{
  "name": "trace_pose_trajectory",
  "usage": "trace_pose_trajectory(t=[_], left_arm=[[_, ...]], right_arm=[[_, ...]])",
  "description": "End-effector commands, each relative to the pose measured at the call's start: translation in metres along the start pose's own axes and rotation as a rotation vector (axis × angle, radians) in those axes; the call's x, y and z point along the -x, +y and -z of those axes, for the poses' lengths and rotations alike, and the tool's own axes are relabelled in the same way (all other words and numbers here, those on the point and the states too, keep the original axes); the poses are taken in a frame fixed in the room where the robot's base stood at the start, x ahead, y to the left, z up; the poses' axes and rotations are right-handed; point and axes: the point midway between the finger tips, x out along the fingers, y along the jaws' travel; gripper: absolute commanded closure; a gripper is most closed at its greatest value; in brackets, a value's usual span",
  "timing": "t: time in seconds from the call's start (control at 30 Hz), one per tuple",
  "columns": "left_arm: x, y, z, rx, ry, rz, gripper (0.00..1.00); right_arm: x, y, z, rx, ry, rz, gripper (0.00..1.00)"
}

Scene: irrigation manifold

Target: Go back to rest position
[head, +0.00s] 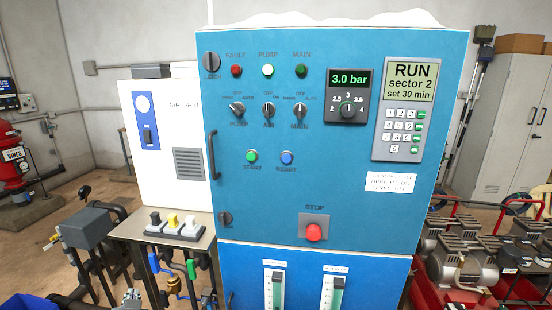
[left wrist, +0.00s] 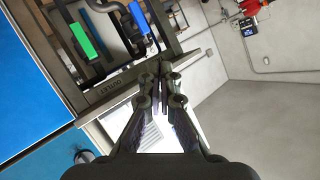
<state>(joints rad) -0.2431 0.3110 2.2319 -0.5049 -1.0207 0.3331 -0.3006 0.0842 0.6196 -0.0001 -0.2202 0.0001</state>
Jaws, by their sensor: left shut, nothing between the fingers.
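My left gripper (head: 132,297) shows only as a small part at the bottom left edge of the head view, low in front of the bench. In the left wrist view, its fingers (left wrist: 163,80) are together with nothing between them. The blue control cabinet (head: 290,185) stands in front of me. Its panel reads 3.0 bar, the keypad display (head: 410,80) reads RUN, sector 2, set 30 min, and the PUMP lamp (head: 267,71) is lit. My right gripper is not in view.
A bench (head: 120,228) with black, yellow and white switches (head: 173,221) stands left of the cabinet. Below it are a blue handle (head: 154,263) and a green handle (head: 191,268). Red-framed machines (head: 462,262) stand at right. Floor shows at far left.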

Motion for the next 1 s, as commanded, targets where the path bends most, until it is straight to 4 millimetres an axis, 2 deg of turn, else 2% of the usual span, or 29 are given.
trace_pose_trajectory(t=[0.03,0.1,0.2,0.4,0.53,0.57,0.6,0.77,0.87,0.97,1.0], left_arm=[[0.015,0.014,-0.031,0.006,-0.107,-0.054,1.00],[0.036,0.031,-0.067,0.003,-0.241,-0.128,1.00],[0.067,0.052,-0.105,-0.008,-0.391,-0.229,1.00],[0.130,0.082,-0.158,-0.038,-0.621,-0.419,1.00],[0.173,0.096,-0.180,-0.061,-0.741,-0.545,1.00],[0.171,0.101,-0.188,-0.066,-0.754,-0.554,1.00],[0.159,0.107,-0.200,-0.067,-0.758,-0.548,1.00],[0.129,0.130,-0.247,-0.067,-0.780,-0.543,1.00],[0.112,0.145,-0.283,-0.068,-0.798,-0.541,1.00],[0.098,0.160,-0.328,-0.069,-0.817,-0.539,1.00],[0.094,0.166,-0.350,-0.069,-0.828,-0.538,1.00]], right_arm=[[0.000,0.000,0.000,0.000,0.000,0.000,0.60],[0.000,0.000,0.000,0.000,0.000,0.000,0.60],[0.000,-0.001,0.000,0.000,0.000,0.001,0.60],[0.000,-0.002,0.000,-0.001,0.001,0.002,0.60],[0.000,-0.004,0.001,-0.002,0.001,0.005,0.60],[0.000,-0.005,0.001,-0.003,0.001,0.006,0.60],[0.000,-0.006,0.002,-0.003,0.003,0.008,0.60],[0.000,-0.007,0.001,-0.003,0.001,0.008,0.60],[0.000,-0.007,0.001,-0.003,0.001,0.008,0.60],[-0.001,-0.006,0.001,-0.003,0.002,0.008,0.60],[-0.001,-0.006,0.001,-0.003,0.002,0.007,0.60]])
